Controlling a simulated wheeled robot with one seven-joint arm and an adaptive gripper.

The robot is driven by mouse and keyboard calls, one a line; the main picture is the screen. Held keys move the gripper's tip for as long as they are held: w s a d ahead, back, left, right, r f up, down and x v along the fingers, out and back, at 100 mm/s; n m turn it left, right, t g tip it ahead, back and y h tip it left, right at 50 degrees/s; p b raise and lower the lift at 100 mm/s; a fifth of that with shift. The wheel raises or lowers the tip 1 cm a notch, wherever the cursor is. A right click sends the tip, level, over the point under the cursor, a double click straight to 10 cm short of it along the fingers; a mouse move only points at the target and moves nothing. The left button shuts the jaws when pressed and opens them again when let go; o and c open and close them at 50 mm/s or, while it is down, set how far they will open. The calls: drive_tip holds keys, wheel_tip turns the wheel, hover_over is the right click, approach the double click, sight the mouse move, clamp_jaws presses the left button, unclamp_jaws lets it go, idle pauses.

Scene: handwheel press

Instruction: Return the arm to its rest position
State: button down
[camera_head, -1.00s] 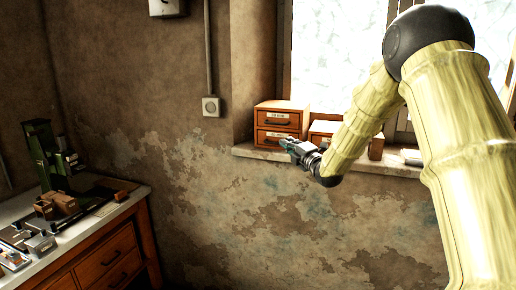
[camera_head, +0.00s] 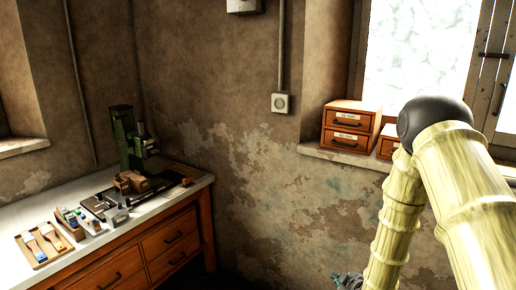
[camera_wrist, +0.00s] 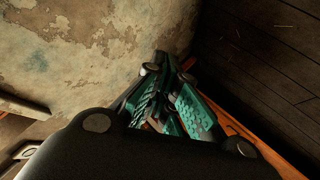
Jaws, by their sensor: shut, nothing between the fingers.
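My arm hangs down on the right side of the head view, bent at its dark elbow joint. My gripper (camera_head: 349,281) shows only in part at the bottom edge of the head view, below the window sill and in front of the peeling wall. In the wrist view my gripper (camera_wrist: 165,75) has its teal-padded fingers drawn together, with nothing between them. It is clear of the bench and the drawer boxes in the head view.
A bench (camera_head: 195,186) with drawers stands at the left, bearing a green press (camera_head: 126,140), wooden blocks (camera_head: 131,181) and a tray (camera_head: 45,262). A wooden drawer box (camera_head: 350,127) sits on the window sill (camera_head: 335,156). Open space lies between bench and arm.

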drive_tip(key=s+a+f+m+g, duration=0.2)
drive_tip(key=s+f+m+g, duration=0.1)
drive_tip(key=s+f, duration=0.85)
drive_tip(key=s+a+f+m+g, duration=0.1)
drive_tip(key=s+f+m+g, duration=0.1)
drive_tip(key=s, duration=0.9)
drive_tip(key=s+a+f+m+g+h, duration=0.1)
drive_tip(key=s+f+m+g, duration=0.1)
drive_tip(key=s, duration=0.9)
drive_tip(key=s+a+f+m+g, duration=0.1)
drive_tip(key=s+f+m+g, duration=0.1)
drive_tip(key=s, duration=1)
drive_tip(key=shift+f+m+g+h, duration=0.3)
drive_tip(key=shift+m+g, duration=0.5)
drive_tip(key=shift+a, duration=0.1)
